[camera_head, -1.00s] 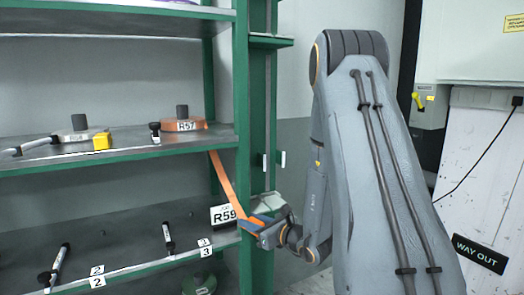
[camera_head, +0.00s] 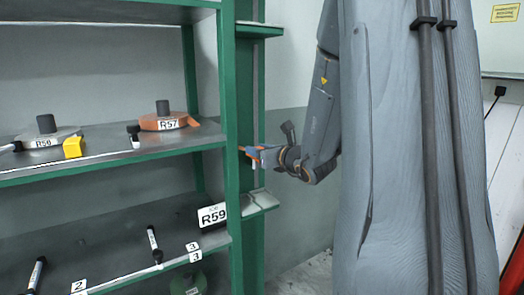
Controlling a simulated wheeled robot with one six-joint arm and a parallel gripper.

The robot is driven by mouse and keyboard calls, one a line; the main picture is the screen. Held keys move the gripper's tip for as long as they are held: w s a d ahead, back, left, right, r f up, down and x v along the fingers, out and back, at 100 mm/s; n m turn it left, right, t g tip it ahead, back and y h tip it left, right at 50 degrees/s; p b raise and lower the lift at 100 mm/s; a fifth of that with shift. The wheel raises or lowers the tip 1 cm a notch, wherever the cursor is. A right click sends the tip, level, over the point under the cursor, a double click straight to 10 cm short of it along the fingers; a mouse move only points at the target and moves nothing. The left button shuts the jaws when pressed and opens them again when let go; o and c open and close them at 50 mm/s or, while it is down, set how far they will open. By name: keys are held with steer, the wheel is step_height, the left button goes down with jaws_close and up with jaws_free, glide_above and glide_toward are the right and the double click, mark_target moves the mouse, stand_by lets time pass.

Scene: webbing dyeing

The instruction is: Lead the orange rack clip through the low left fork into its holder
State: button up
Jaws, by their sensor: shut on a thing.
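My gripper (camera_head: 254,153) is shut on the orange rack clip (camera_head: 245,150), of which only a little orange shows at the jaws. It is just right of the green rack post (camera_head: 231,150), at about the height of the middle shelf. The orange reel marked R57 (camera_head: 166,121) sits on that shelf. The band between reel and gripper cannot be seen now; the post may hide it. A small white prong (camera_head: 254,164) shows just below the jaws, perhaps part of a fork. I cannot make out the clip's holder for sure.
A grey reel marked R58 (camera_head: 48,137) with a yellow end piece (camera_head: 73,147) sits left on the middle shelf. A sign R59 (camera_head: 212,215) stands on the lower shelf. A small side ledge (camera_head: 260,202) is below my gripper. My arm hides much of the right.

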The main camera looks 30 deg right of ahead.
steer(key=shift+w+a, duration=0.2)
steer(key=shift+w, duration=1)
steer(key=p, duration=0.2)
glide_above(245, 205)
step_height(245, 205, down, 21)
steer(key=b, duration=1.5)
steer(key=shift+f+b, duration=0.15)
steer(key=shift+b, duration=0.2)
steer(key=o, duration=1.2)
steer(key=shift+c, duration=0.2)
